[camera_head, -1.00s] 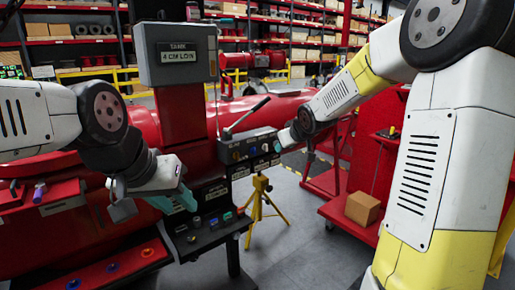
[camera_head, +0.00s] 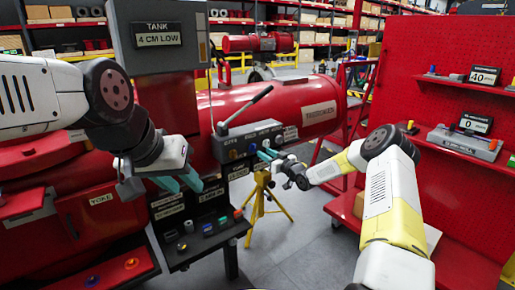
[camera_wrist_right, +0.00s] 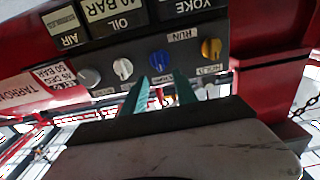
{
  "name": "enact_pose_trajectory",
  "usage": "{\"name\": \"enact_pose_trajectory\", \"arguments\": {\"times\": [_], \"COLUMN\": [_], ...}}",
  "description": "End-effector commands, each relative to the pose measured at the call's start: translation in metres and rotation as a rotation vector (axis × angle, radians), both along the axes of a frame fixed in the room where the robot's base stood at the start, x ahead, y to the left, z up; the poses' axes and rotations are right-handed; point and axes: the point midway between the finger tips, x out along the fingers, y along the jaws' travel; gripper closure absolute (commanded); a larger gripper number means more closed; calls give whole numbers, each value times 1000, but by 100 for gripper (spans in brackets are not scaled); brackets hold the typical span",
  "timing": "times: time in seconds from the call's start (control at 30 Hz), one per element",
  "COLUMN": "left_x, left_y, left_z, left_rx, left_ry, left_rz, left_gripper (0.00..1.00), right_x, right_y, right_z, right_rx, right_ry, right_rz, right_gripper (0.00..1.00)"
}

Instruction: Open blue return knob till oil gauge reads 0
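The valve box (camera_head: 250,140) carries a row of knobs. The blue knob (camera_wrist_right: 160,62) sits between a yellow knob (camera_wrist_right: 211,50) and a white knob (camera_wrist_right: 123,68) in the right wrist view. My right gripper (camera_wrist_right: 165,88) is open, its teal fingers pointing at the blue knob; whether they touch it I cannot tell. In the head view my right gripper (camera_head: 267,155) is close in front of the box. The oil gauge plate (camera_wrist_right: 120,18) seems to read 10 BAR, partly cut off. My left gripper (camera_head: 181,184) is open and empty, left of the box.
A lever (camera_head: 247,108) rises from the box's top. A TANK sign (camera_head: 158,35) reads 4 CM LOW. A yellow tripod (camera_head: 263,200) stands below. A black shelf (camera_head: 205,240) holds small coloured parts. A red pegboard rack (camera_head: 440,60) stands right.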

Motion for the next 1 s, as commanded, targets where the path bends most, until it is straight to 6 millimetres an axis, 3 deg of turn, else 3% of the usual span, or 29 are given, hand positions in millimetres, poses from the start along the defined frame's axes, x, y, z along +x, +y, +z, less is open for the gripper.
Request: {"name": "enact_pose_trajectory", "arguments": {"times": [0.4,0.77,0.97,1.0], "left_x": [0,0,0,0], "left_y": [0,0,0,0], "left_z": [0,0,0,0], "left_rx": [0,0,0,0], "left_ry": [0,0,0,0], "left_rz": [0,0,0,0], "left_gripper": [64,64,64,64], "right_x": [49,54,54,54], "right_y": [37,41,41,40], "right_z": [0,0,0,0], "right_rx": [-1,-2,-2,-2], "right_ry": [1,3,2,2], "right_rz": [1,0,0,0], "right_gripper": [65,65,100,100]}}
